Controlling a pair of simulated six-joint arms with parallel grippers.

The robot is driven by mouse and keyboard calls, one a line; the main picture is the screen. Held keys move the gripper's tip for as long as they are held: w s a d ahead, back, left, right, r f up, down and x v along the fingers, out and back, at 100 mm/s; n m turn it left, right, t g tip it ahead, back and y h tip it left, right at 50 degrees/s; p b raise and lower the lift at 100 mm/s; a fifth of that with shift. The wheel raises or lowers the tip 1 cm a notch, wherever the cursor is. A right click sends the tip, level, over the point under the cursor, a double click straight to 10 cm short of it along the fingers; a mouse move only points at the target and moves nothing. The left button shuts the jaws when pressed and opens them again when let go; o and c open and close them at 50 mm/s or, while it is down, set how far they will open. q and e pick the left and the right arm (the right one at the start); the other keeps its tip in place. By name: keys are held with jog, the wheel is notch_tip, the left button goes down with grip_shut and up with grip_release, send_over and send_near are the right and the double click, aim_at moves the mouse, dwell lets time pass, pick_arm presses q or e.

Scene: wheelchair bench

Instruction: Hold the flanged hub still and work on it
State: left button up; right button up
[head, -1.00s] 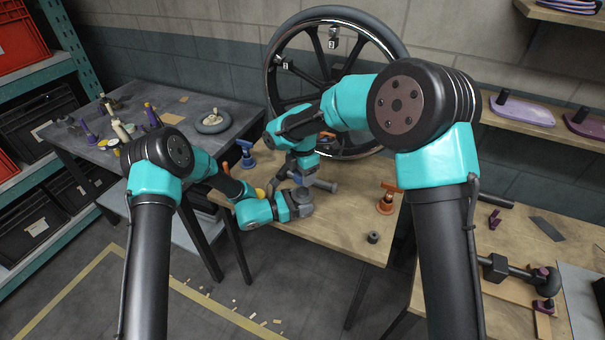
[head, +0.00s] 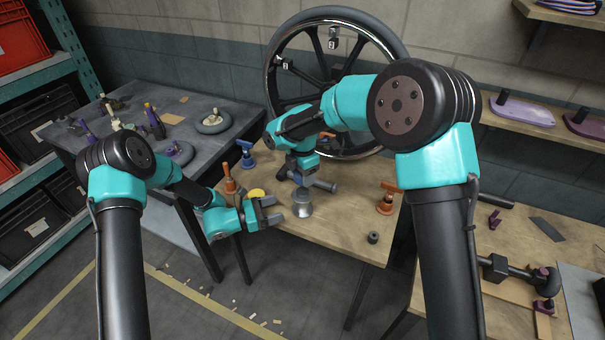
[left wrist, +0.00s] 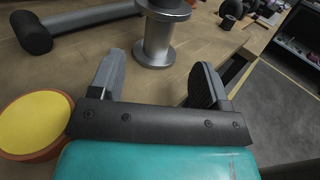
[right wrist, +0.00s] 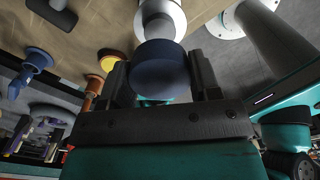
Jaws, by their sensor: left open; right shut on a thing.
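The flanged hub (head: 302,204), a grey metal spool, stands upright on the wooden bench. My left gripper (head: 270,213) is open and empty, left of the hub and apart from it. In the left wrist view the hub (left wrist: 155,45) stands just beyond the open fingertips (left wrist: 158,65). My right gripper (head: 302,178) is above the hub, shut on a dark blue round piece (right wrist: 160,68). The hub's grey metal (right wrist: 160,18) shows past that piece in the right wrist view. Whether the piece touches the hub is hard to tell.
A grey bar with black ends (left wrist: 85,22) lies behind the hub. A yellow-topped orange disc (left wrist: 35,125) is beside my left gripper. Orange clamps (head: 386,200) and a blue one (head: 246,155) stand on the bench. A small dark ring (head: 373,237) lies near the front edge; a large wheel (head: 330,80) stands behind.

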pick_arm(q)
jog(key=shift+v, duration=0.9)
